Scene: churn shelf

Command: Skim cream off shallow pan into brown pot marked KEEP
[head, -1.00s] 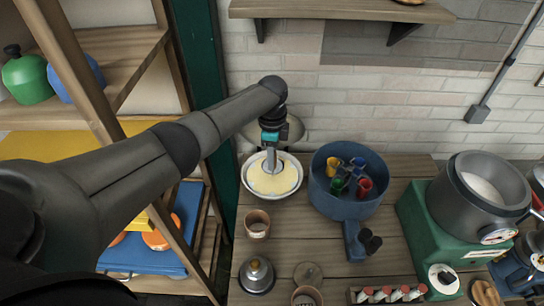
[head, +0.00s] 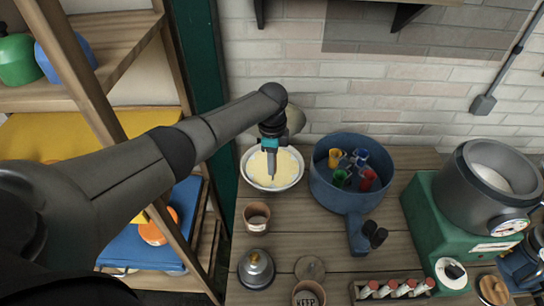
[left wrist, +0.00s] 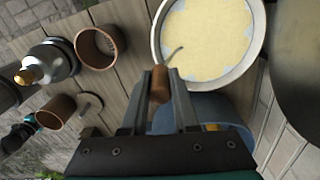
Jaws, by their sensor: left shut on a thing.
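The shallow pan (head: 294,181) stands at the back left of the table and holds pale yellow cream. It also shows in the left wrist view (left wrist: 257,60), with pale bluish patches around the cream's edge. My left gripper (head: 271,172) is over the pan, pointing down. It is shut on the brown handle (left wrist: 160,86) of a tool with a thin bent metal end over the cream; whether that end touches cannot be told. The brown pot marked KEEP (head: 308,297) stands open at the front edge, partly cut off.
A second brown pot (head: 257,217) stands between the pan and a metal bell-shaped thing (head: 256,268). A round lid (head: 310,268) lies behind the KEEP pot. A blue tub (head: 345,202) with colored cups is right of the pan; a green machine (head: 435,222) stands farther right.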

